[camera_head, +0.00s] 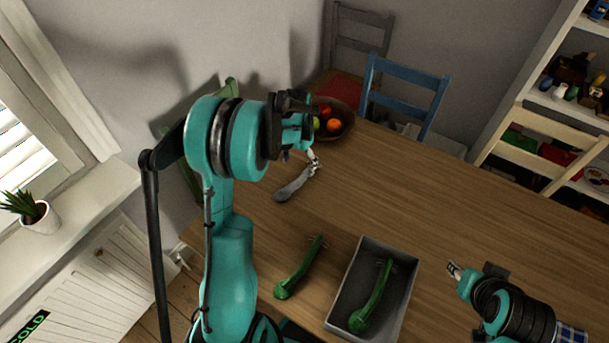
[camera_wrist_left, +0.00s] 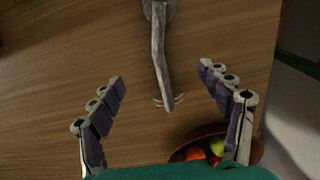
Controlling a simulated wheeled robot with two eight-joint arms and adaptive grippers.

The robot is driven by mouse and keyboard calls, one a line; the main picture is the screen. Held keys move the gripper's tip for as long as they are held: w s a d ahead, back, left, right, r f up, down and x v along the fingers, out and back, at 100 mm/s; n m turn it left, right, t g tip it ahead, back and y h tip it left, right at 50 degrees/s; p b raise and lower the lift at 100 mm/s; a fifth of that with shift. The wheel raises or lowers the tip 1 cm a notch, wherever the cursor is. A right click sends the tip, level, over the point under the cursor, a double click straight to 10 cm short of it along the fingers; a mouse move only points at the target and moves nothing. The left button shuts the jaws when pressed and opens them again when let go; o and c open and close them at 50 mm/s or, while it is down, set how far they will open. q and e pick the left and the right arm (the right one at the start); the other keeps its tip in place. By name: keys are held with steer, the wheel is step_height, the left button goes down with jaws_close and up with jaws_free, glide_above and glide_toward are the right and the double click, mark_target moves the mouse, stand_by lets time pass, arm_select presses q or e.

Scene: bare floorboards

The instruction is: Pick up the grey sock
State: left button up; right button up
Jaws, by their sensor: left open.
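The grey item (camera_head: 292,187) lies on the wooden table below my left gripper. It is long and thin with a rounded end and fine prongs at the other, and does not clearly look like a sock. In the left wrist view the grey item (camera_wrist_left: 160,45) runs down between the fingers, its rounded end at the top edge. My left gripper (camera_head: 313,160) is open above its pronged end; in the wrist view the open fingers (camera_wrist_left: 162,80) stand on either side, apart from it. My right gripper (camera_head: 454,269) is at the table's right; its opening is unclear.
A bowl of fruit (camera_head: 347,128) stands close behind my left gripper; the bowl rim (camera_wrist_left: 258,152) shows in the wrist view. A green item (camera_head: 300,270) of similar shape lies nearer. A grey tray (camera_head: 343,299) holds another. Chairs surround the table, whose middle right is clear.

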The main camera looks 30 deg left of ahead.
mark_target(300, 180)
arm_select(q)
step_height(300, 180, down, 3)
steer(key=shift+w+r+b, duration=0.1)
steer(key=shift+b, duration=0.4)
step_height(300, 180, down, 6)
steer(key=b, duration=0.2)
steer(key=shift+d+r+b, duration=0.15)
steer(key=shift+r+b, duration=0.1)
steer(key=shift+b, duration=0.1)
steer(key=shift+r, duration=0.15)
steer(key=c, duration=1)
